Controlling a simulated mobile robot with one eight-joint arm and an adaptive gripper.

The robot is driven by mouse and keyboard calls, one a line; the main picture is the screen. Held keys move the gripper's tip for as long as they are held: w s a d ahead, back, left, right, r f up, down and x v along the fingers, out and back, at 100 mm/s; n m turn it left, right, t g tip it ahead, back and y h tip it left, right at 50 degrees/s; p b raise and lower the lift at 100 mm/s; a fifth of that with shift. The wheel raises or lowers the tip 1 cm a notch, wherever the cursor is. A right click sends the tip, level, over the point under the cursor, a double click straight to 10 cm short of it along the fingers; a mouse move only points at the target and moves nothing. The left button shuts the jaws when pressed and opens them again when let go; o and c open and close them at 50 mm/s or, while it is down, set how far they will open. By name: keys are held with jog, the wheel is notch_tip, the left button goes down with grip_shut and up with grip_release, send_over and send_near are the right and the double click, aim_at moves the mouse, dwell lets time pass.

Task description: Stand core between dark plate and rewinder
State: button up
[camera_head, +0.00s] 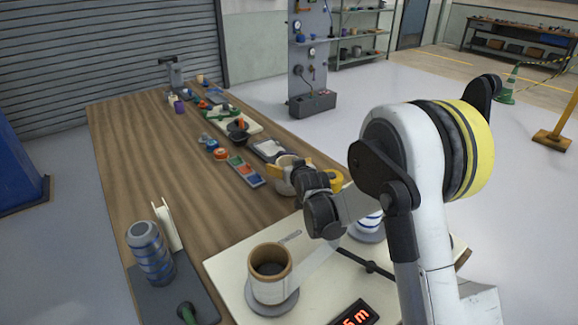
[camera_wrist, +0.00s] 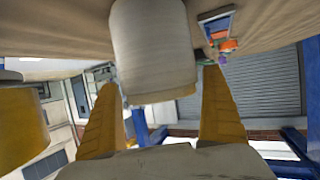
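A cream core (camera_head: 285,187) stands on the table by the back edge of the cream rewinder board (camera_head: 228,264). It fills the upper middle of the wrist view (camera_wrist: 152,45), which is upside down. My gripper (camera_head: 290,168) is at the core, with its yellow fingers (camera_wrist: 160,82) on either side. Narrow gaps show between fingers and core, so it looks open around it. A dark plate (camera_head: 265,148) with a pale sheet lies just behind the core. The rewinder carries a brown-rimmed roll (camera_head: 268,288) and a blue-and-white roll (camera_head: 367,225).
A yellow roll (camera_head: 334,179) is right of my gripper and shows large in the wrist view (camera_wrist: 22,128). Coloured samples (camera_head: 243,170) and small items lie behind left. A blue-banded grey roll (camera_head: 150,252) stands on a dark mat front left. The table's left side is clear.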

jog(key=shift+s+r, duration=0.15)
jog(key=shift+r, duration=0.1)
jog(key=p+v, duration=0.4)
jog(key=v, duration=0.7)
jog(key=shift+s+d, duration=0.15)
jog(key=shift+s, duration=0.15)
jog(key=s+d+r+g+h, duration=0.1)
jog(key=s+d+r+g, duration=0.1)
jog(key=s+d+r, duration=0.4)
jog(key=s+d+r+m+g, duration=0.1)
jog(key=s+d+g, duration=0.1)
jog(key=s, duration=1.1)
jog(key=s+d+r+m+g+h, duration=0.1)
jog(key=s+d, duration=0.3)
jog(key=s, duration=0.9)
jog(key=shift+s+d+g+h, duration=0.3)
jog(key=shift+s+g, duration=0.1)
jog(key=shift+g, duration=0.2)
